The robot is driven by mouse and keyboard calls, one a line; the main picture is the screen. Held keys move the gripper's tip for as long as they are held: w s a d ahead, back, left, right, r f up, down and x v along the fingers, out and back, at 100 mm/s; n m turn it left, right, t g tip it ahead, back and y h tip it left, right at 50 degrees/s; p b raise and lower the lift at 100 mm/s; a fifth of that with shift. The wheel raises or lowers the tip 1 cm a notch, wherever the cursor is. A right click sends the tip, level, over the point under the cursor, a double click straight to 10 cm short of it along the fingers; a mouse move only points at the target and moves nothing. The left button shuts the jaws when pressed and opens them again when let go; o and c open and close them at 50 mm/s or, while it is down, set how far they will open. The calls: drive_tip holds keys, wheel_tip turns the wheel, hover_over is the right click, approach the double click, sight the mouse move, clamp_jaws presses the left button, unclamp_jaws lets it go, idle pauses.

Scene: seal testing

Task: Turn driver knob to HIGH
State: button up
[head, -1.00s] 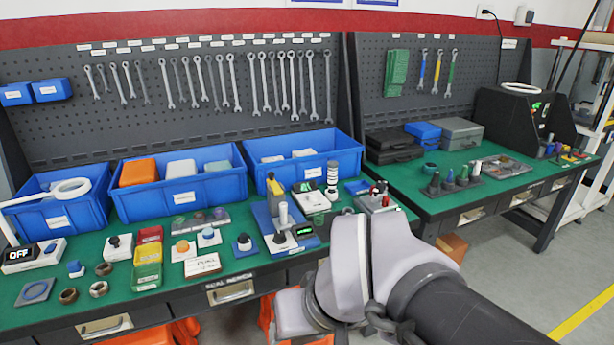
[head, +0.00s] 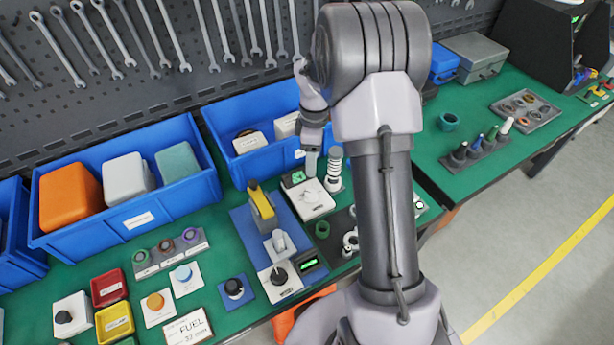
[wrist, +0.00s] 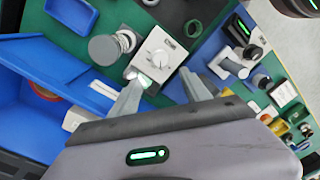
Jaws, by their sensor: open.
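A white box with a round white knob (head: 311,196) and a small green display stands on the green bench, right of the blue test rig. In the wrist view the knob (wrist: 160,56) is just beyond the fingertips, its pointer and marks too small to read. My gripper (head: 311,162) hangs over the box's back edge, pointing down. In the wrist view my gripper (wrist: 165,82) is open and empty, its two fingers apart, not around the knob. Other knobs are a dark one (head: 280,275) on the rig's white box and a blue-black one (head: 235,287). No label naming the driver is legible.
The blue rig (head: 247,222) with a yellow part is to the left. A green ring (head: 322,229) lies in front.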

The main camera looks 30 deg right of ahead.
sight(312, 193)
drive_tip(key=f+b, duration=0.2)
drive_tip(key=f, duration=0.5)
drive_tip(key=f+b, duration=0.1)
drive_tip(key=f, duration=0.6)
drive_tip(key=shift+s+a+b, duration=0.15)
drive_tip(key=shift+a+b, duration=0.05)
drive_tip(key=shift+b, duration=0.15)
clamp_jaws()
